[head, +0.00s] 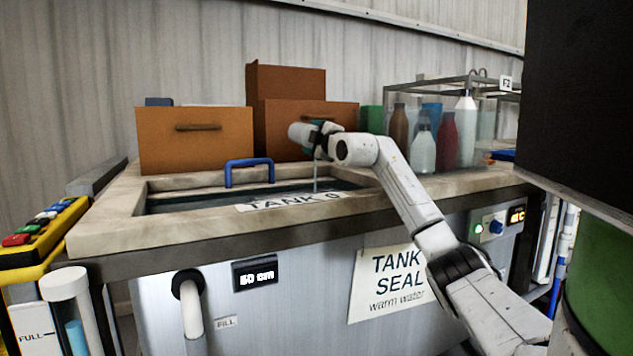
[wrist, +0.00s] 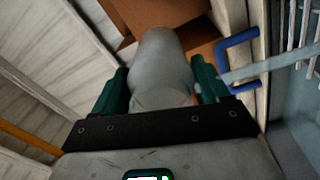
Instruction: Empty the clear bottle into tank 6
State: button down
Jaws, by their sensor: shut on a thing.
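My gripper (head: 322,139) is over the far part of the open tank 6 (head: 108,215). Its green fingers are shut on a pale, clear-looking bottle (head: 299,132), which lies tilted over on its side. The bottle also shows between the fingers in the wrist view (wrist: 162,60). A thin pale stream (head: 315,178) falls from below the gripper into the tank, beside the "TANK 6" label (head: 290,200). The stream also crosses the right of the wrist view (wrist: 258,71). The bottle's mouth and the level inside it are hidden.
Brown boxes (head: 194,150) stand behind the tank, and a blue handle (head: 248,163) rises at its far rim. A frame with several bottles (head: 422,150) stands to the right. A yellow control box (head: 42,235) is at the left. A dark panel blocks the right side.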

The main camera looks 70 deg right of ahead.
jog(key=shift+a+r, duration=0.1)
jog(key=shift+r, duration=0.35)
jog(key=shift+f, duration=0.1)
dwell(0.6)
